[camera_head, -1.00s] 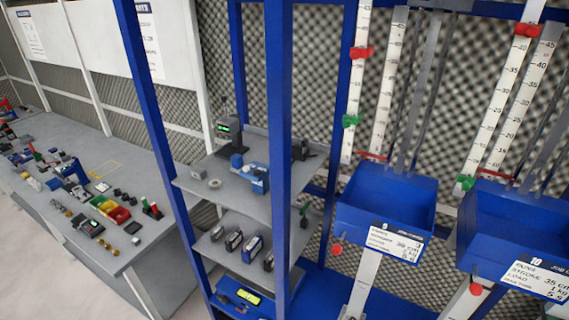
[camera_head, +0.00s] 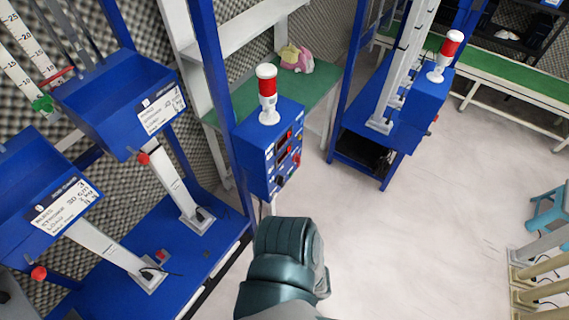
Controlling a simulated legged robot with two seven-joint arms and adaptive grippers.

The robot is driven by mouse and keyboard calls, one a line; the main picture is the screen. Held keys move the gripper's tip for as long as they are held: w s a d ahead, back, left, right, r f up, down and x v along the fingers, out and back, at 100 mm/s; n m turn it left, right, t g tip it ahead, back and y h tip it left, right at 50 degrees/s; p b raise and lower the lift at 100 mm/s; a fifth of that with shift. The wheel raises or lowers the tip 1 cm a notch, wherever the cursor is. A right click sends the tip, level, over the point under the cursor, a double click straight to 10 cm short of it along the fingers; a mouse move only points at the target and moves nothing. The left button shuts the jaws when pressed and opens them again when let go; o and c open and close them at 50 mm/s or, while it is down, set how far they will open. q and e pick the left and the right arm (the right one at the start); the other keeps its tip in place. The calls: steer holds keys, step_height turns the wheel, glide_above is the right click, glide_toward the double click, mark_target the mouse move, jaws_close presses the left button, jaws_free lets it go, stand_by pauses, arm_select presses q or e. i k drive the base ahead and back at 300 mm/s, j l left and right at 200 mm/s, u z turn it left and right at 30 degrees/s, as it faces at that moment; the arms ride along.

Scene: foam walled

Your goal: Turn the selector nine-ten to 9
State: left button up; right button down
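A blue control box (camera_head: 268,148) with a red-and-white beacon (camera_head: 267,92) on top stands on the blue frame at the centre of the head view. Its right-hand face carries small red displays, buttons and a dark round knob (camera_head: 280,182) low down. The labels are too small to read, so I cannot tell which control is the selector nine-ten or where it points. A teal link of my own arm shows at the bottom centre, below and in front of the box. No fingertips of either gripper show.
Blue bins with job cards (camera_head: 158,112) hang on the rig at left, above a blue base (camera_head: 205,245). A second blue box with a beacon (camera_head: 450,48) stands at upper right. A green bench (camera_head: 500,75) lies behind. The pale floor (camera_head: 400,250) is open at the centre right.

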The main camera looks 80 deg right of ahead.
mark_target(279, 180)
steer(key=z, duration=2.55)
steer(key=i+l+u, duration=0.1)
steer(key=u, duration=0.35)
steer(key=l+u, duration=0.6)
steer(key=u, duration=0.25)
